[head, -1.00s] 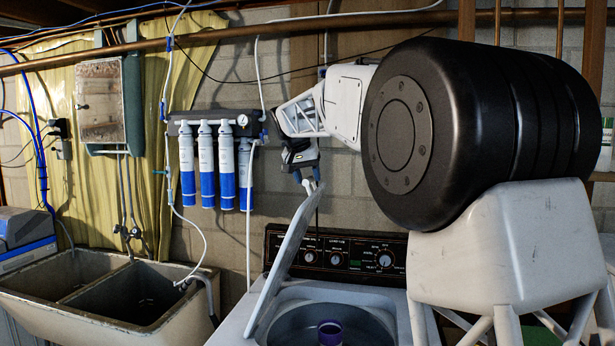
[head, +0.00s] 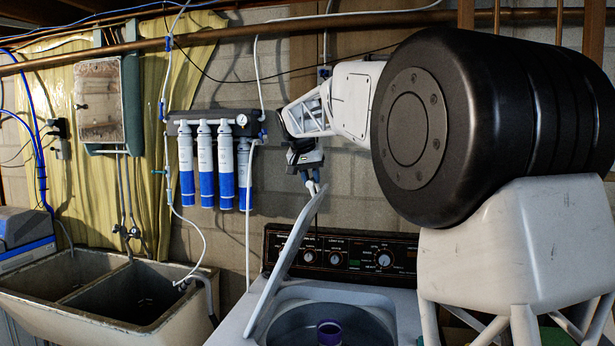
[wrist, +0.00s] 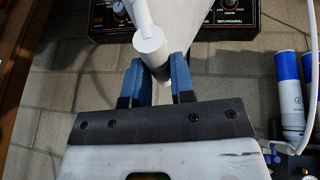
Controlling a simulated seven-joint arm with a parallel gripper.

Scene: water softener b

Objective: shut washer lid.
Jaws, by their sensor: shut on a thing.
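The washer lid (head: 284,255) is a pale panel standing raised at the left of the washer's open tub, tilted with its top toward the right. My gripper (head: 313,186) is at the lid's top edge. In the wrist view, its two blue fingers (wrist: 157,82) are closed around a white piece at the end of the lid (wrist: 190,18). A white cylinder (wrist: 150,42) shows there too, and I cannot tell how it joins the lid. The washer (head: 390,297) has a black control panel (head: 345,256) at its back. The tub (head: 365,325) is open, with a purple-topped agitator (head: 329,331).
A double sink (head: 110,292) stands to the left. Several blue-and-white filter cartridges (head: 206,165) hang on the wall left of my gripper, with a white hose (head: 249,235) hanging down near the lid. A copper pipe (head: 250,32) runs overhead.

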